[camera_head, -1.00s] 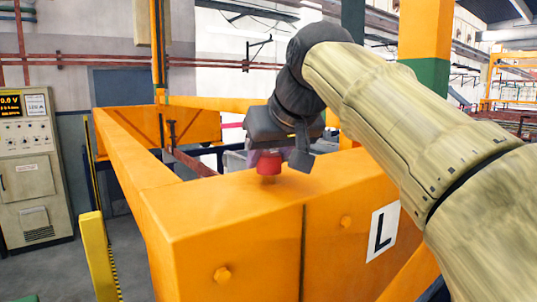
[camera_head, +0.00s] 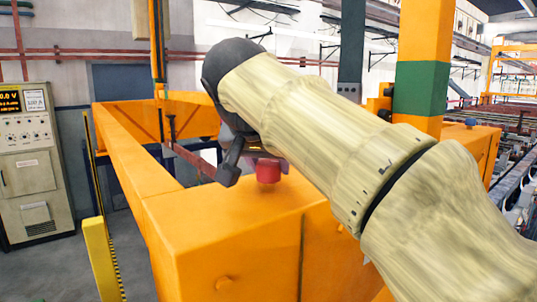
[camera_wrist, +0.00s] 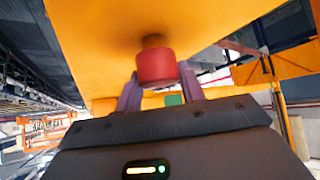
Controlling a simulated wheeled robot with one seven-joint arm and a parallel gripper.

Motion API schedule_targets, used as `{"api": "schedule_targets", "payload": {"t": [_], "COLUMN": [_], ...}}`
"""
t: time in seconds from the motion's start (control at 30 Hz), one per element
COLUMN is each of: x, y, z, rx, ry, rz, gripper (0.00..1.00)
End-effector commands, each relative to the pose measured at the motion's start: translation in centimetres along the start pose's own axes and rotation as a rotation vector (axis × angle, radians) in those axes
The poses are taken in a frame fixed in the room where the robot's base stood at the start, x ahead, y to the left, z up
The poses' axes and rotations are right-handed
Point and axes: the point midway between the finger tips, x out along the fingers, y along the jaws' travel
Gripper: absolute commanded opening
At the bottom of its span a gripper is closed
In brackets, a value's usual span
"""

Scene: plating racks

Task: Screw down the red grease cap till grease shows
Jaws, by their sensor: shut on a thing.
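The red grease cap (camera_head: 268,172) stands on top of the orange beam, near its front corner. In the wrist view the red cap (camera_wrist: 156,68) sits on a short orange-brown stem (camera_wrist: 152,41) against the orange surface. My gripper (camera_wrist: 160,80) has its two purple fingers on either side of the cap and is shut on it. In the head view my gripper (camera_head: 267,162) is mostly hidden behind my own wrist and arm. I see no grease around the cap, though its far side is hidden.
The orange beam (camera_head: 200,215) runs back on the left to an orange cross frame (camera_head: 190,120). A control cabinet (camera_head: 30,160) stands at the far left, and a yellow post (camera_head: 101,258) at the lower left. An orange and green column (camera_head: 421,90) rises at the right.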

Motion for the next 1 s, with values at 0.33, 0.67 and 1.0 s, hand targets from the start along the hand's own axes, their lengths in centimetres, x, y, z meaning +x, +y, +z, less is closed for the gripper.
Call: {"api": "schedule_targets", "payload": {"t": [0.33, 0.67, 1.0], "x": [-0.26, -0.28, -0.22], "y": [-0.2, -0.12, -0.04], "z": [-0.24, -0.29, -0.18], "rx": [0.229, 0.453, 0.654], "ry": [-0.001, -0.001, -0.001], "rz": [0.232, 0.454, 0.654], "gripper": [0.17, 0.17, 0.17]}}
